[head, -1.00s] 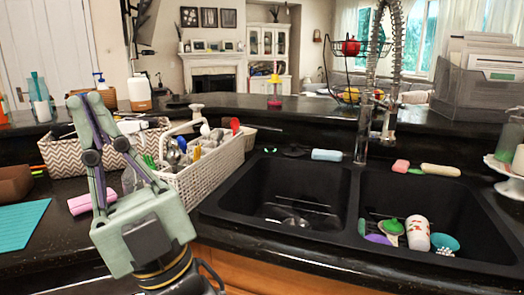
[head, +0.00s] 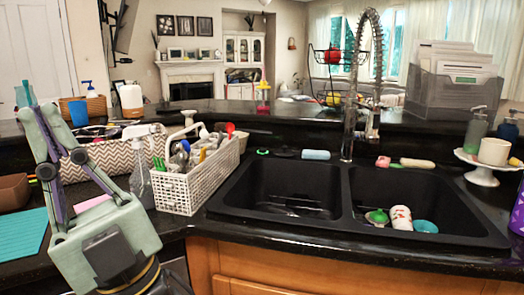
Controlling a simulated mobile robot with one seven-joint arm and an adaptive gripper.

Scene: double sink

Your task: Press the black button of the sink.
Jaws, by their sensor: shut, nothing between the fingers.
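The black double sink (head: 335,218) is set in the dark counter at centre right, with a tall coiled-spring faucet (head: 348,130) behind its divider. A small, low black piece (head: 287,153) lies on the back ledge behind the left basin, left of a blue sponge. It may be the button, but it is too dark and small to be sure. My gripper (head: 38,108) is at the far left, shut and empty, fingers pointing up. It is well to the left of the sink and apart from it.
A white basket of utensils (head: 195,190) and a chevron box (head: 118,157) stand between my gripper and the sink. A blue sponge (head: 316,155) lies on the ledge. The right basin holds a cup (head: 401,217) and a green brush. A cake stand (head: 481,172) is at right.

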